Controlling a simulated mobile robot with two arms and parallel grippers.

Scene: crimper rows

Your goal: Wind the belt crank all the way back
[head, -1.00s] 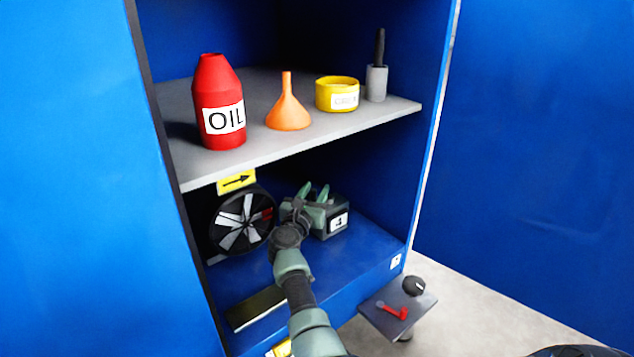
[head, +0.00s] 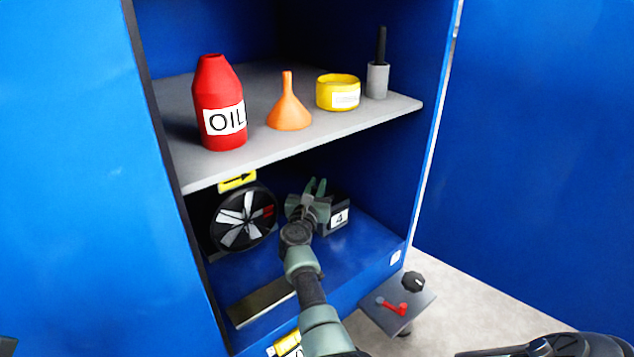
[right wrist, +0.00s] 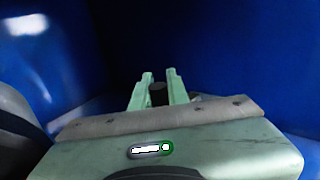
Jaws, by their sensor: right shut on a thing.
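In the head view my right gripper (head: 317,187) is at the dark box marked 4 (head: 345,204) on the cabinet's lower level, with its fingers pointing up and inward. In the right wrist view its two green fingers (right wrist: 159,76) are close together around a small dark round piece (right wrist: 157,87). This may be the crank's handle, but the arm and fingers hide most of it, and I cannot tell the crank's angle.
A black wheel with pale spokes (head: 240,221) stands left of the gripper, under a yellow arrow sign (head: 237,180). The grey shelf (head: 290,140) above holds a red oil bottle (head: 221,95), an orange funnel (head: 289,112) and a yellow tub (head: 338,88). A red lever (head: 391,306) is outside.

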